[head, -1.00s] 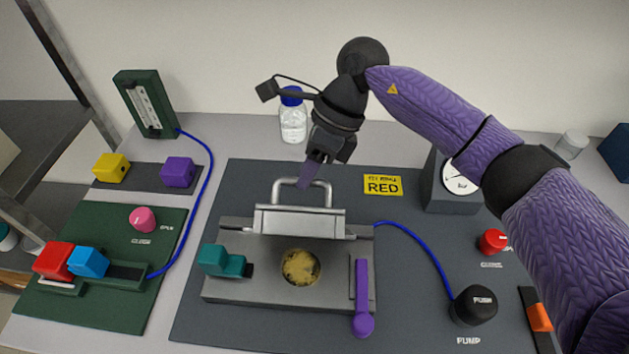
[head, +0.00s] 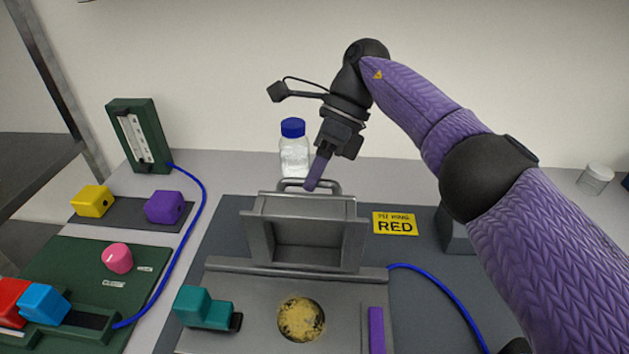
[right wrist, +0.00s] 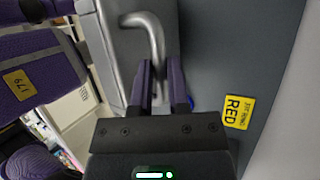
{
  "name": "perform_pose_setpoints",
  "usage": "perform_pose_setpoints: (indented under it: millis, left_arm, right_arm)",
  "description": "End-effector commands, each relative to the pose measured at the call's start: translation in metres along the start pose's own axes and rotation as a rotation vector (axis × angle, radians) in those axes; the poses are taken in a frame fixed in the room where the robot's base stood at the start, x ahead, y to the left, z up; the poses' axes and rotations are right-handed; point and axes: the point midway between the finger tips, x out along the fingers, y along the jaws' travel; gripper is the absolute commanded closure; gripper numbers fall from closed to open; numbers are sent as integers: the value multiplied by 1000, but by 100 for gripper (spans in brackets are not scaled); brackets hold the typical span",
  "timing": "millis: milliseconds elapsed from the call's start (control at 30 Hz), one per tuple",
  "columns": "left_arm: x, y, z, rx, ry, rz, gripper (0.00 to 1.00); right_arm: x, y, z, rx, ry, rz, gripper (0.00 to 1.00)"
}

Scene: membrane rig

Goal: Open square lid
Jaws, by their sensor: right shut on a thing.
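The square grey metal lid (head: 308,238) stands raised on its hinge at the back of the grey rig block (head: 255,310) in the head view. Its hollow underside faces me. A round opening with a yellowish, speckled disc (head: 301,320) shows uncovered in the block. My right gripper (head: 312,183) is at the lid's bar handle (head: 333,186), behind the lid's top edge. In the right wrist view, the fingers (right wrist: 159,68) are shut on the end of the curved handle (right wrist: 148,24). My left gripper is not in view.
A teal block (head: 205,309) and a purple lever (head: 376,330) flank the opening. A blue-capped bottle (head: 294,152) stands close behind my right gripper. A yellow RED sign (head: 395,224) lies right of the lid. A blue tube (head: 440,287) curves off at right.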

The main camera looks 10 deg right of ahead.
Motion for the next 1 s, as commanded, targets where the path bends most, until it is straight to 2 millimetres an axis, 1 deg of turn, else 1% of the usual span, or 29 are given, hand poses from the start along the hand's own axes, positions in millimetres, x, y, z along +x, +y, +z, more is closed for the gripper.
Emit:
perform_pose_setpoints:
  millis: [33,67,533,567,600,667,700,733,1000]
  left_arm:
    - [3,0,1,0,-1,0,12]
    - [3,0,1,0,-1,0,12]
    - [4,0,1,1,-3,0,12]
    - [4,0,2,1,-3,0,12]
    - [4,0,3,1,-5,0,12]
    - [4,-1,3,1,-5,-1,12]
    - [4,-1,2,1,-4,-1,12]
    - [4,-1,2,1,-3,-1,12]
    - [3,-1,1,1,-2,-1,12]
  right_arm:
    - [3,-5,-3,13,2,-8,100]
    - [3,-6,-3,14,2,-7,100]
    - [2,-7,-3,18,-1,-3,100]
    - [2,-7,-3,19,-1,-3,75]
    - [1,-7,-3,19,-1,-3,67]
    - [1,-7,-3,18,-1,-3,54]
    - [1,-6,-3,17,-1,-2,46]
    - [1,-6,-3,17,-1,-2,44]
    - [0,-5,-2,13,-2,0,44]
